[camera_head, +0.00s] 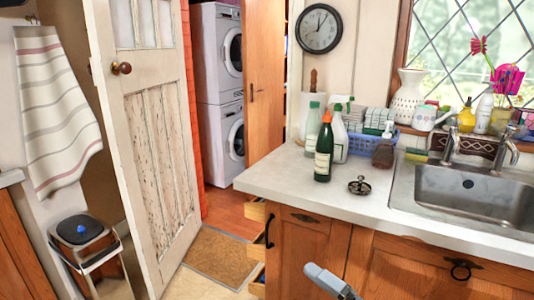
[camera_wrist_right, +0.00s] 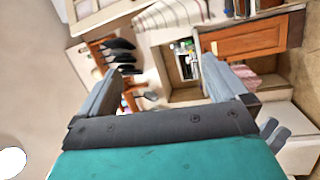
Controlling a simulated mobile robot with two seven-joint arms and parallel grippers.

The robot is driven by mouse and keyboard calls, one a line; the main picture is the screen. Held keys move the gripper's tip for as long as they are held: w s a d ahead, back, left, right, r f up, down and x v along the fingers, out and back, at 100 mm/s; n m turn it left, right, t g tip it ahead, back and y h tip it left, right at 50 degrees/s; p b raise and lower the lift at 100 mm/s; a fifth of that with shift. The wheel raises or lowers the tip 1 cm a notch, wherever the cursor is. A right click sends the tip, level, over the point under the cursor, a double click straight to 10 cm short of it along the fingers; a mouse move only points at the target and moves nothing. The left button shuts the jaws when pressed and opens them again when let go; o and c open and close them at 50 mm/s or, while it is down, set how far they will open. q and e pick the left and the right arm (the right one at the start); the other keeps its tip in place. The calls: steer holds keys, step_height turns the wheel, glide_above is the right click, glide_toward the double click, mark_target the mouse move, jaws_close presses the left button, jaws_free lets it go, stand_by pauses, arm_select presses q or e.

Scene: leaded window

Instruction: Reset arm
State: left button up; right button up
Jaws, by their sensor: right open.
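My right gripper (camera_wrist_right: 162,75) shows in the right wrist view with its two grey fingers wide apart. Nothing is between its fingertips; the room behind is seen through the gap. In the head view, grey finger parts of mine (camera_head: 328,282) come up at the bottom edge, in front of the wooden cabinet doors. They hold nothing that I can see. The arm behind them is out of frame.
The counter (camera_head: 290,179) holds a dark green bottle (camera_head: 324,150), a small dark metal item (camera_head: 359,186) and a blue basket (camera_head: 365,144). The sink (camera_head: 465,195) is at right. Drawers stand partly open (camera_head: 258,212).

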steer(key=s+d+f+m+g+h, duration=0.1)
steer(key=s+d+f+m+h, duration=0.4)
steer(key=f+m, duration=0.4)
steer(key=s+d+f+m+g+h, duration=0.1)
steer(key=s+d+f+m+h, duration=0.3)
steer(key=m, duration=1)
steer(key=s+f+h, duration=0.3)
steer(key=s+f, duration=0.2)
steer(key=s, duration=0.1)
steer(key=shift+d+f+g+h, duration=0.2)
steer(key=shift+d+g+h, duration=0.1)
steer(key=shift+d+h, duration=0.1)
